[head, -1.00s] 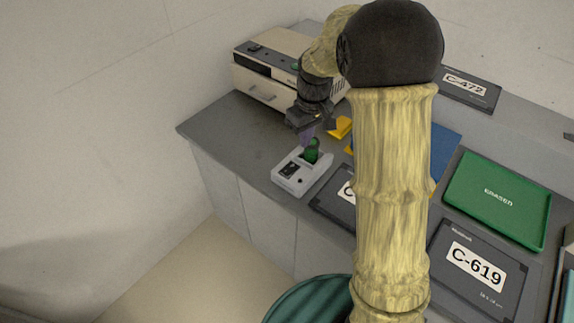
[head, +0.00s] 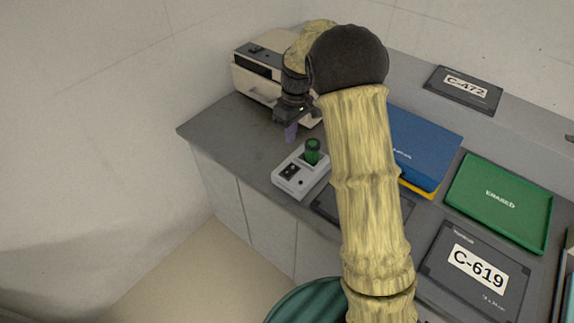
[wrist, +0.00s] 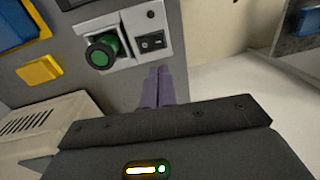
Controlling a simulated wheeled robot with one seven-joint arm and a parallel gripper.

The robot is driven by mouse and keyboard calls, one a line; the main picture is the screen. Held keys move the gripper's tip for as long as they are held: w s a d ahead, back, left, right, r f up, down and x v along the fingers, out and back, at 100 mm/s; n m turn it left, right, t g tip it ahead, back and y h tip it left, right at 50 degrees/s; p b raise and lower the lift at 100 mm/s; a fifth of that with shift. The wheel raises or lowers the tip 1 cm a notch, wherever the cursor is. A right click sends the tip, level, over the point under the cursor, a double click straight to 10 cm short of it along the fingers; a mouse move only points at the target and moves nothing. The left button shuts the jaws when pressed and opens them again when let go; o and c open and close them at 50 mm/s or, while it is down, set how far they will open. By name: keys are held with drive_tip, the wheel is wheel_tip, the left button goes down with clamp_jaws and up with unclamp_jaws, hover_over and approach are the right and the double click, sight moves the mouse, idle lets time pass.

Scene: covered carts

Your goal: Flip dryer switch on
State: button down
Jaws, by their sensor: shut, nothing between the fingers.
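A small white control box (head: 296,184) sits on the grey counter. It carries a green round knob (head: 312,151) and a black rocker switch (head: 288,171). In the wrist view the green knob (wrist: 101,51) and the black rocker (wrist: 152,41) show on the box's pale face (wrist: 149,20). Which side of the rocker is pressed is too small to tell. No dryer label is readable. My gripper (head: 291,133) is shut and empty, above the counter behind the box. Its purple fingers (wrist: 157,86) point toward the rocker's side of the box and appear apart from it.
A beige machine (head: 252,80) with a dark top panel stands behind my gripper. To the right lie a blue folder (head: 425,145), a green tray (head: 500,226), a C-619 case (head: 450,285) and a C-472 case (head: 440,77). The counter's left end is clear.

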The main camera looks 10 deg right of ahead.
sight(287, 173)
drive_tip(key=f, duration=0.4)
drive_tip(key=f+p, duration=0.1)
drive_tip(key=f, duration=0.3)
drive_tip(key=s+a+f, duration=0.1)
drive_tip(key=f, duration=0.3)
drive_tip(key=shift+f+p, duration=0.3)
drive_tip(key=shift+p, duration=0.05)
